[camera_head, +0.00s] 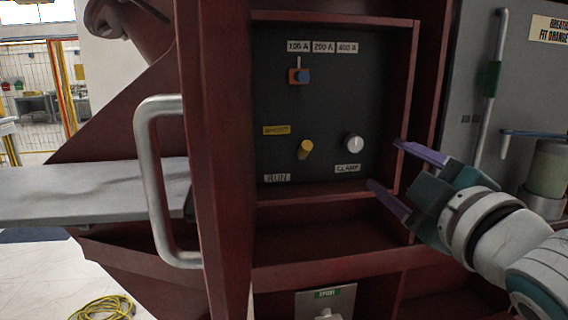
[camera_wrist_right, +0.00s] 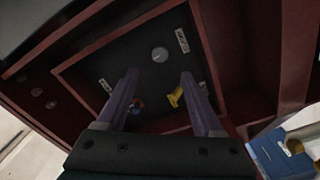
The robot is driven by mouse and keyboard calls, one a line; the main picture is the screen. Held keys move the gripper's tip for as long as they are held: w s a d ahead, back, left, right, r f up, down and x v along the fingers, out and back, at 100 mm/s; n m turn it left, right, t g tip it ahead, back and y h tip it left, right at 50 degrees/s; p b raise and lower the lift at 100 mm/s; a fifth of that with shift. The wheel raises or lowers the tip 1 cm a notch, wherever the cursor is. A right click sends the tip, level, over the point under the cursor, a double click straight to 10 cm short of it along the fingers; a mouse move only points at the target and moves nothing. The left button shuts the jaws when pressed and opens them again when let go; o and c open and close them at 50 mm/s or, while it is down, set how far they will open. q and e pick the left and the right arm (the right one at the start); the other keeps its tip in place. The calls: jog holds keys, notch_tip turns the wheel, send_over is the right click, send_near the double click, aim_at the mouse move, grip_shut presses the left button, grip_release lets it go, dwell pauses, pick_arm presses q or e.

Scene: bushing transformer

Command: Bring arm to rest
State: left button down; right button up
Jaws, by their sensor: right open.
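My right gripper (camera_head: 388,172) comes in from the right in the head view, in front of the right edge of a dark control panel (camera_head: 330,110) set in a red frame. Its two purple fingers are apart with nothing between them. In the right wrist view the open fingers (camera_wrist_right: 160,95) point toward the panel. A white round knob (camera_head: 353,143) sits left of the fingers, apart from them; it also shows in the wrist view (camera_wrist_right: 159,55). A yellow knob (camera_head: 305,149) and a blue knob on an orange base (camera_head: 300,76) are also on the panel. My left gripper is out of view.
A silver handle (camera_head: 155,180) stands out from the red frame on the left. A grey shelf (camera_head: 90,192) juts out at the left. A grey vertical bar (camera_head: 491,85) and a cylinder (camera_head: 547,168) are at the right. A yellow cable (camera_head: 102,307) lies on the floor.

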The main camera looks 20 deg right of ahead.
jog(key=s+a+f+m+g+y, duration=0.2)
jog(key=s+a+f+g, duration=0.25)
jog(key=s, duration=0.25)
jog(key=s+a+f+m+g+y+p, duration=0.1)
jog(key=s+a+f+m+g, duration=0.3)
jog(key=s, duration=0.4)
jog(key=s+a+f+m+g+y, duration=0.1)
jog(key=s+a+f+g+y, duration=0.15)
jog(key=s+f+g, duration=0.35)
jog(key=w+a+p+v, duration=0.1)
jog(key=w+p+v, duration=0.1)
jog(key=p+v, duration=1)
jog(key=w+a+r+p+v, duration=0.1)
jog(key=w+p+v, duration=0.2)
jog(key=p+v, duration=1)
jog(key=w+a+r+p+v, duration=0.1)
jog(key=w+p+v, duration=0.1)
jog(key=p+v, duration=1)
jog(key=shift+w+a+r+t+h+p, duration=0.2)
jog(key=shift+a+r+t+h+p, duration=0.15)
jog(key=shift+a+h+p, duration=0.15)
jog(key=shift+f, duration=0.1)
